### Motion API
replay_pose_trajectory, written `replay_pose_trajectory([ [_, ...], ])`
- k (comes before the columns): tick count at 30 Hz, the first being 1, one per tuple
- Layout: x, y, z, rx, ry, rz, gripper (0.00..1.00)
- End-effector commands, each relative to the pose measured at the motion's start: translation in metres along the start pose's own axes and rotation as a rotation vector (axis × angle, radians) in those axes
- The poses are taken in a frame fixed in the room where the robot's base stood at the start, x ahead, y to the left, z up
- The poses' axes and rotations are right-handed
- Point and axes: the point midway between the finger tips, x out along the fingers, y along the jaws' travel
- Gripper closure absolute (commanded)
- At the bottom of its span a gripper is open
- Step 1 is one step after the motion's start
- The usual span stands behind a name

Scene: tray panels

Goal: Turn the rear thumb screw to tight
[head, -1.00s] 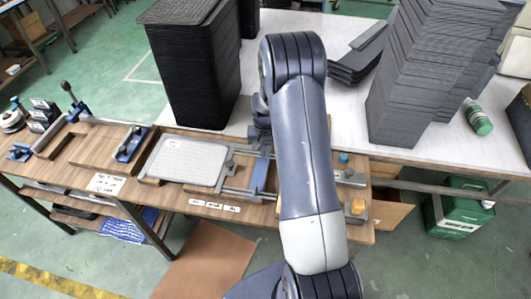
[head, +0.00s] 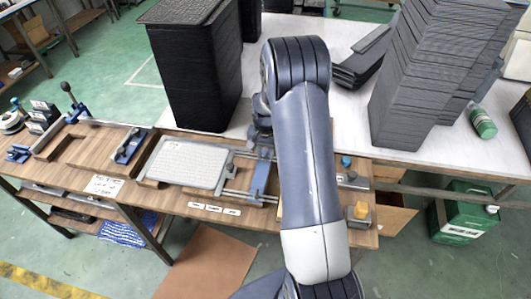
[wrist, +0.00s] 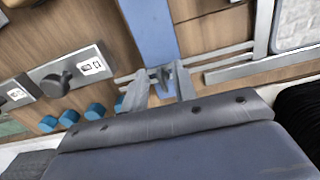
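In the wrist view my gripper (wrist: 160,82) has its two grey fingers apart, pointing at a blue bar (wrist: 150,30) that crosses grey rails. A small dark grey piece (wrist: 162,76), possibly the rear thumb screw, shows between the fingers; I see no clear contact. In the head view the blue bar (head: 262,177) lies across the rails beside the light grey panel (head: 187,166). My gripper (head: 260,140) is at the bar's far end, partly hidden by my arm. A dark knob (head: 228,170) stands at the panel's right edge.
A dark knob on a labelled grey plate (wrist: 57,83) and several blue knobs (wrist: 95,111) lie left of the fingers in the wrist view. Tall black tray stacks (head: 197,75) (head: 425,85) stand behind the bench. An orange knob (head: 361,209) is at the right end.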

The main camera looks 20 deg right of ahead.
Motion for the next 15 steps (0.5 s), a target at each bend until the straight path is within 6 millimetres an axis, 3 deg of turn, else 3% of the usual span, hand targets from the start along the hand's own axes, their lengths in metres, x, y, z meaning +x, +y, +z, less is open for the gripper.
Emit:
replay_pose_trajectory([
  [8,-0.010,0.000,-0.001,0.000,0.003,-0.001,0.73],
  [15,-0.054,0.000,-0.001,0.000,0.005,-0.002,0.73],
])
